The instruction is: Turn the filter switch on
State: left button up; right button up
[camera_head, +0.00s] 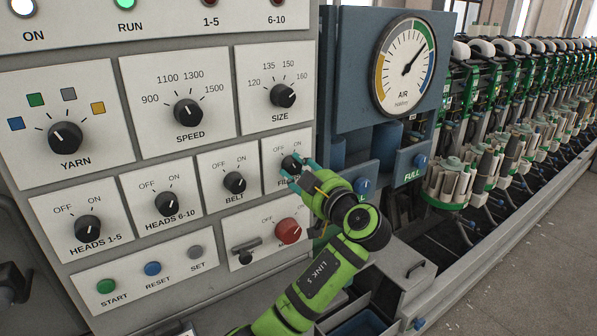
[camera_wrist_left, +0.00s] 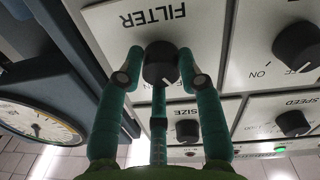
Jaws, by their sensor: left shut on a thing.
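The filter switch is a black knob (camera_head: 290,163) on a white plate at the right of the panel, with OFF and ON printed above it. My left gripper (camera_head: 296,170) reaches it from the lower right and partly covers the FILTER label. In the left wrist view, my green gripper's (camera_wrist_left: 161,78) fingertips lie on both sides of the filter knob (camera_wrist_left: 160,58), shut on it. That view is upside down, with FILTER readable above the knob. I cannot tell surely which way the knob's pointer faces. My right gripper is not in view.
The belt knob (camera_head: 234,183) is left of the filter knob, the size knob (camera_head: 282,96) above. A round air gauge (camera_head: 404,66) is on the blue cabinet at right. A row of winding heads (camera_head: 505,130) runs off to the right.

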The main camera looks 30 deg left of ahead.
pick_arm(q)
jog(key=shift+f+m, duration=0.35)
jog(key=shift+m, duration=0.05)
